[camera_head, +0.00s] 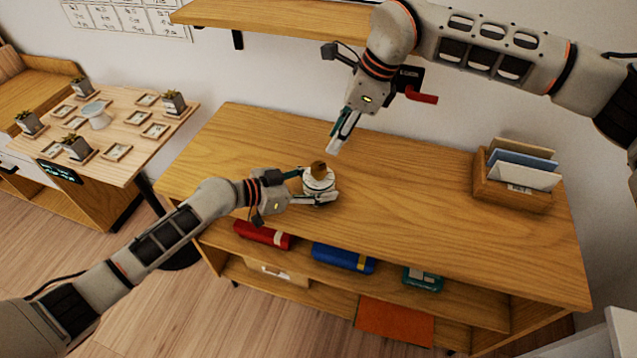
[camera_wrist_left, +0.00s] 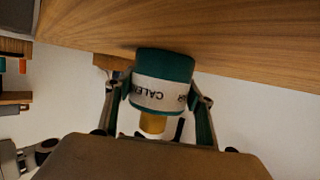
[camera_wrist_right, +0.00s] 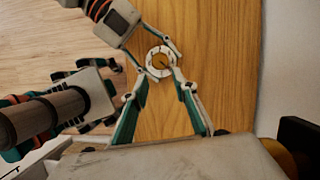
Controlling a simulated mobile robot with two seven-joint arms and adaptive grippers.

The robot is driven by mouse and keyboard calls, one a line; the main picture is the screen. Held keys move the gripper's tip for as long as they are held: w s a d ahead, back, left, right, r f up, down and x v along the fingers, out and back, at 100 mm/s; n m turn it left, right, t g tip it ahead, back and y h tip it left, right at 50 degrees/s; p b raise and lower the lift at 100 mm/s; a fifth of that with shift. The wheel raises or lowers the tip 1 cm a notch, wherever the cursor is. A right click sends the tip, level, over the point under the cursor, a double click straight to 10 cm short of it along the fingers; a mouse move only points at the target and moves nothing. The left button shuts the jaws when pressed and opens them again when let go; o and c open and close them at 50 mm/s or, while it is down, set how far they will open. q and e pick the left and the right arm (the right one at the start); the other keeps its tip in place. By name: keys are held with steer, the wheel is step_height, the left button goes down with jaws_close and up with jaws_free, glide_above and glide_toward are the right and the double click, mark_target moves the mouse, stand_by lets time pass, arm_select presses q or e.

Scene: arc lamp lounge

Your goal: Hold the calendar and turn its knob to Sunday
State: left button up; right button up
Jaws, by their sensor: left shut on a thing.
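The calendar (camera_head: 319,185) is a small round drum with a white top and an orange-brown knob (camera_head: 318,168), upright over the sideboard top. In the left wrist view, its white band (camera_wrist_left: 158,92) with calendar lettering and teal base show upside down. My left gripper (camera_head: 318,190) is shut on its sides. I cannot tell whether the base touches the wood. My right gripper (camera_head: 340,135) is open and empty, above and behind the calendar. In the right wrist view, the knob (camera_wrist_right: 160,61) shows beyond the parted fingers (camera_wrist_right: 160,88). The dial marks are too small to read.
The wooden sideboard (camera_head: 420,190) is mostly clear around the calendar. A letter holder (camera_head: 515,190) with envelopes stands at its right. A shelf (camera_head: 270,18) hangs on the wall behind. Red and blue items (camera_head: 342,259) lie on the lower shelf. A side table (camera_head: 110,155) stands left.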

mark_target(319, 166)
stand_by(0.3)
steer(key=o, duration=0.5)
steer(key=shift+a, duration=0.15)
steer(key=shift+c, duration=0.2)
steer(key=shift+a+r+m+h, duration=0.8)
steer(key=shift+a+r+h, duration=0.35)
steer(key=shift+a+h, duration=0.8)
steer(key=shift+g, duration=0.3)
steer(key=f, duration=1.1)
steer(key=shift+w+f, duration=0.3)
steer(key=shift+w, duration=0.05)
steer(key=c, duration=1.1)
